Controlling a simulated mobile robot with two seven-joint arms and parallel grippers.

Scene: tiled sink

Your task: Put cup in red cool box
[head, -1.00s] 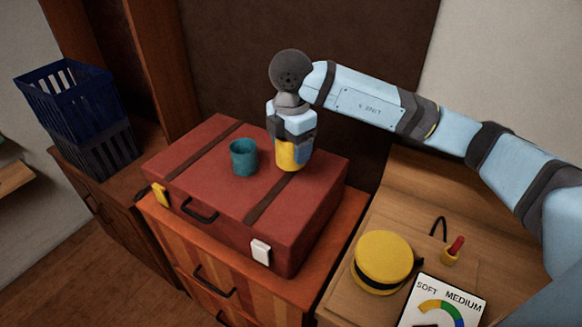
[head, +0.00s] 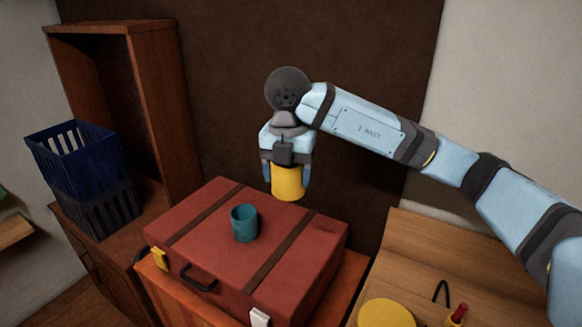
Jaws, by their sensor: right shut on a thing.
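A red box shaped like a suitcase (head: 215,232), with brown straps, a dark handle and a closed lid, lies flat on a wooden cabinet. A teal cup (head: 244,223) stands upright on its lid, apart from my gripper. My right gripper (head: 287,180) points down, shut on a yellow cup-like thing (head: 287,184), and holds it above the back part of the lid. The fingers hide part of the yellow thing. No other red box shows. My left gripper is out of view.
A yellow round thing (head: 386,313) and a small pot with a red stick (head: 457,316) are on the wooden surface (head: 435,250) at the right. The lid's right part is clear.

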